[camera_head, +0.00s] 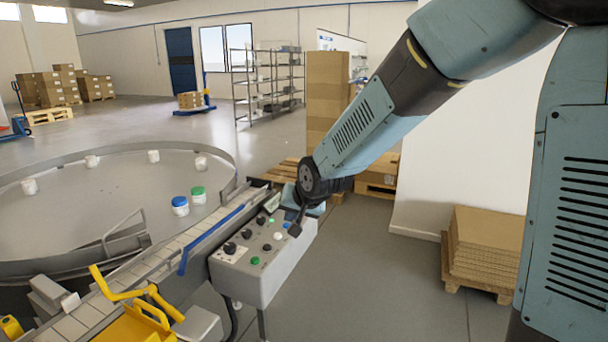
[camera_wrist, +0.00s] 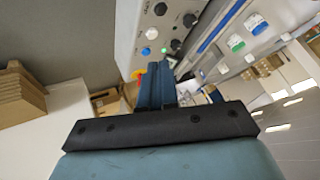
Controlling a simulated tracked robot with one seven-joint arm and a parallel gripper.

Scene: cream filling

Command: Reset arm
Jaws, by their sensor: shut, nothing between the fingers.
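My arm reaches in from the upper right in the head view. My gripper (camera_head: 296,226) is low over the far right end of the grey control box (camera_head: 262,280), with its fingers shut and empty. I cannot tell whether it touches the panel. In the wrist view my gripper (camera_wrist: 156,70) shows as two blue fingers close together, with the control box (camera_wrist: 137,25) and its knobs and buttons beyond them. One green button looks lit in the wrist view.
A conveyor (camera_head: 165,262) with a blue rail runs beside the box. A round table (camera_head: 105,195) holds several white jars, a blue-and-white jar (camera_head: 180,206) and a green-lidded jar (camera_head: 198,195). Stacked cardboard (camera_head: 487,245) stands by a white wall at right. Grey floor between is clear.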

